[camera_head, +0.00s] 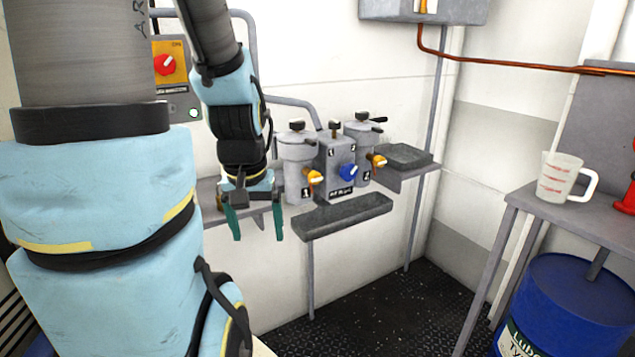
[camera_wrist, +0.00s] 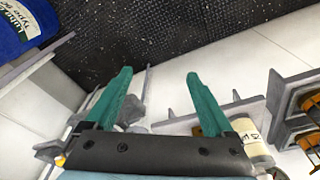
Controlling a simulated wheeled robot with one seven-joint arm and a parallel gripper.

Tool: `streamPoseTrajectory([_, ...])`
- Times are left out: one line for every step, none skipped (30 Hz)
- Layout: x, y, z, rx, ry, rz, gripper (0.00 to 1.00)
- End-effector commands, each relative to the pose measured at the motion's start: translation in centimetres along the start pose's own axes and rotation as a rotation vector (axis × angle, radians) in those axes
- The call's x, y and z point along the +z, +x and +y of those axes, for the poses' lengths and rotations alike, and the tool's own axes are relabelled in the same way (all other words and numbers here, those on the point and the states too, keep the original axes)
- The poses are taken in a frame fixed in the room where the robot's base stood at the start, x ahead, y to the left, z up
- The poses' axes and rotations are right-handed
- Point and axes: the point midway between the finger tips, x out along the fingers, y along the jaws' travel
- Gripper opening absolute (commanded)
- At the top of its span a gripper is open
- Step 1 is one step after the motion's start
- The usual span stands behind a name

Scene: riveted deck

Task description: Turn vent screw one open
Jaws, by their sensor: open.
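Canister one (camera_head: 299,172), a grey cylinder labelled 1, stands left of a grey valve block (camera_head: 335,160) with a blue knob (camera_head: 348,172). A small dark brown knob (camera_head: 297,126) sits on top of canister one; I cannot tell for certain that it is vent screw one. A yellow-orange tap (camera_head: 315,178) is on the canister's front. My gripper (camera_head: 258,222) points down, open and empty, left of canister one and lower than its lid. Its two green fingers also show in the wrist view (camera_wrist: 155,85), apart with nothing between them.
Canister two (camera_head: 360,145) stands right of the block. A grey trough (camera_head: 340,217) lies in front below. A red switch (camera_head: 165,65) is on the wall at left. A bench at right holds a measuring jug (camera_head: 563,178), with a blue drum (camera_head: 565,300) below. The dark floor is clear.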

Motion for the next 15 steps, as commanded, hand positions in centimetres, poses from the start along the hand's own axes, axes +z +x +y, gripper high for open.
streamPoseTrajectory([-0.8,0.8,0.8,0.012,0.000,0.029,0.81])
streamPoseTrajectory([-1.6,1.3,1.4,0.022,-0.001,0.057,0.78])
streamPoseTrajectory([-3.0,2.0,2.5,0.039,-0.006,0.107,0.74])
streamPoseTrajectory([-4.1,2.6,3.5,0.054,-0.013,0.150,0.74])
streamPoseTrajectory([-5.5,3.2,4.5,0.069,-0.022,0.201,0.74])
streamPoseTrajectory([-7.4,4.0,6.0,0.089,-0.036,0.275,0.74])
streamPoseTrajectory([-8.8,4.4,7.1,0.103,-0.050,0.333,0.74])
streamPoseTrajectory([-10.2,4.8,8.2,0.115,-0.065,0.391,0.74])
streamPoseTrajectory([-12.0,5.3,9.6,0.127,-0.090,0.470,0.74])
streamPoseTrajectory([-13.2,5.5,10.6,0.133,-0.108,0.527,0.74])
streamPoseTrajectory([-14.4,5.7,11.4,0.137,-0.127,0.584,0.74])
streamPoseTrajectory([-15.8,5.9,12.4,0.138,-0.157,0.657,0.74])
streamPoseTrajectory([-16.7,6.0,13.1,0.135,-0.179,0.711,0.74])
streamPoseTrajectory([-17.5,6.0,13.8,0.130,-0.201,0.765,0.74])
streamPoseTrajectory([-18.3,6.2,14.5,0.118,-0.233,0.833,0.74])
